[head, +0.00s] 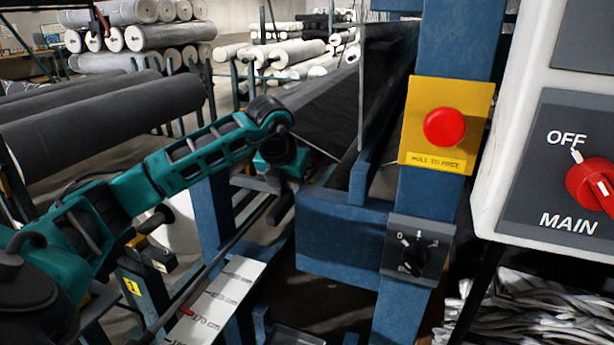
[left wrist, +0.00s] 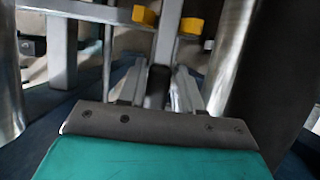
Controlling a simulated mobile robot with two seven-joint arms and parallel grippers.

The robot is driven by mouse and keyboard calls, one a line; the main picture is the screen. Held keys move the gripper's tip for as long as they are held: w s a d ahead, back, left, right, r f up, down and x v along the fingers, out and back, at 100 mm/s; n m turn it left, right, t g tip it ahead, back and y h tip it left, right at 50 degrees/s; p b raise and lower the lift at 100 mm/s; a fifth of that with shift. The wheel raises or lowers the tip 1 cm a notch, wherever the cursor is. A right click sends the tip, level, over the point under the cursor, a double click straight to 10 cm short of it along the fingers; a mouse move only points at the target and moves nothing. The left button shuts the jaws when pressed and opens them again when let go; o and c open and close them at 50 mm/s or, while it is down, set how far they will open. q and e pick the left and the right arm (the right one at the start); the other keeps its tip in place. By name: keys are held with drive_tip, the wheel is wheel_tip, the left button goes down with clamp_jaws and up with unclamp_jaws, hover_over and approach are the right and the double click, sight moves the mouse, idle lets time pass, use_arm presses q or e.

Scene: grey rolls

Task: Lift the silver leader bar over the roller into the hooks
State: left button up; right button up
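My left arm reaches in from the left of the head view, and its gripper (head: 265,183) points down beside the blue machine frame. In the left wrist view its two grey fingers (left wrist: 159,88) stand apart, with a dark upright piece between their tips. I cannot tell whether they touch it. A silver-grey bar (left wrist: 168,35) runs up from there. Two yellow pieces (left wrist: 143,15) sit at the top beside it. A shiny roller-like cylinder (left wrist: 232,50) stands at the right. I cannot single out the leader bar or hooks for sure. My right gripper is not in view.
A blue post (head: 425,190) carries a red stop button (head: 445,127) and a black rotary switch (head: 417,255). A white cabinet with a red main switch (head: 592,184) fills the right. Dark rolls (head: 110,125) lie on racks at left. A marked white scale board (head: 217,300) is below the arm.

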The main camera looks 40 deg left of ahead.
use_arm(q)
clamp_jaws()
idle(0.3)
